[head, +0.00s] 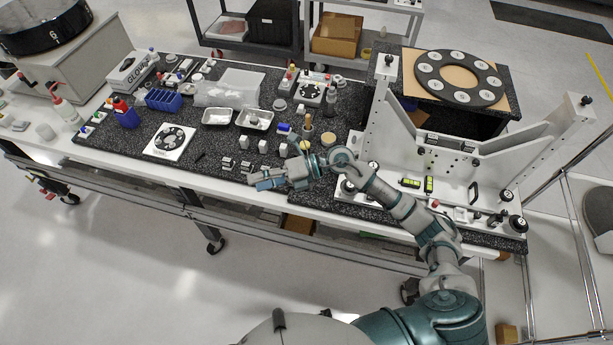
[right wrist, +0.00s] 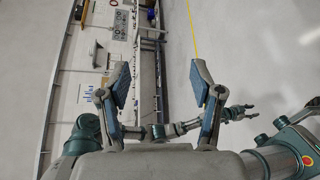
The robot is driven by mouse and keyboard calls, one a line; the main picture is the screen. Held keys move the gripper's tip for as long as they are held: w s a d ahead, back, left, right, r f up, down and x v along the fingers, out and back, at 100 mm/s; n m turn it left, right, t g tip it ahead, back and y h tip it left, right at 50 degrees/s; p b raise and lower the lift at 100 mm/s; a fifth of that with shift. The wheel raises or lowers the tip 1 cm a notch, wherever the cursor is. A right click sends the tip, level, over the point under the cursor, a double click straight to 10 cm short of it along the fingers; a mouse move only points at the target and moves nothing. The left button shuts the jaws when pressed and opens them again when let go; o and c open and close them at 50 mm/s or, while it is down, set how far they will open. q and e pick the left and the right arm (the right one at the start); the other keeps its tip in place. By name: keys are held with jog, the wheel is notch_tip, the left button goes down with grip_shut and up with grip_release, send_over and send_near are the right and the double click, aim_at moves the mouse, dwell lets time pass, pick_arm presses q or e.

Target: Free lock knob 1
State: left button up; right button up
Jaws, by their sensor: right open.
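The white mirror fixture (head: 455,165) stands at the right end of the bench in the head view. Black knobs with pale caps sit on its base at the right, one at the back (head: 507,196) and one in front (head: 517,224). More dark knobs (head: 348,186) sit at its left foot. The numbers are too small for me to tell which is knob 1. My right gripper (head: 264,183) is over the bench's front edge, left of the fixture and apart from it. In the right wrist view its fingers (right wrist: 158,80) are wide apart and empty. My left gripper (right wrist: 249,111) shows small there.
A black ring with white discs (head: 461,78) lies on a board behind the fixture. Trays (head: 254,118), bottles (head: 125,115) and small white blocks (head: 264,146) crowd the bench to the left. Open floor (head: 120,260) lies in front of the bench.

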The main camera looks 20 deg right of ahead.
jog(key=w+d+f+n+g+h, duration=0.1)
jog(key=w+d+f+h, duration=0.15)
jog(key=d+h, duration=0.25)
jog(key=m+h, duration=0.2)
jog(key=h, duration=0.9)
send_over(350, 188)
jog(key=w+d, duration=0.1)
jog(key=d, duration=0.1)
jog(key=f+p, duration=0.1)
jog(key=f, duration=0.4)
jog(key=f+p, duration=0.1)
jog(key=f, duration=0.4)
jog(key=a+f+p, duration=0.1)
jog(key=f, duration=0.5)
jog(key=shift+w+f+p, duration=0.1)
jog(key=shift+w+p, duration=0.15)
jog(key=shift+p, duration=0.1)
pick_arm(q)
jog(key=s+a+f, duration=0.1)
jog(key=s+f, duration=0.1)
jog(key=s, duration=0.9)
jog(key=shift+a+f+g, duration=0.3)
jog(key=shift+f+g, duration=0.05)
jog(key=shift+g, duration=0.05)
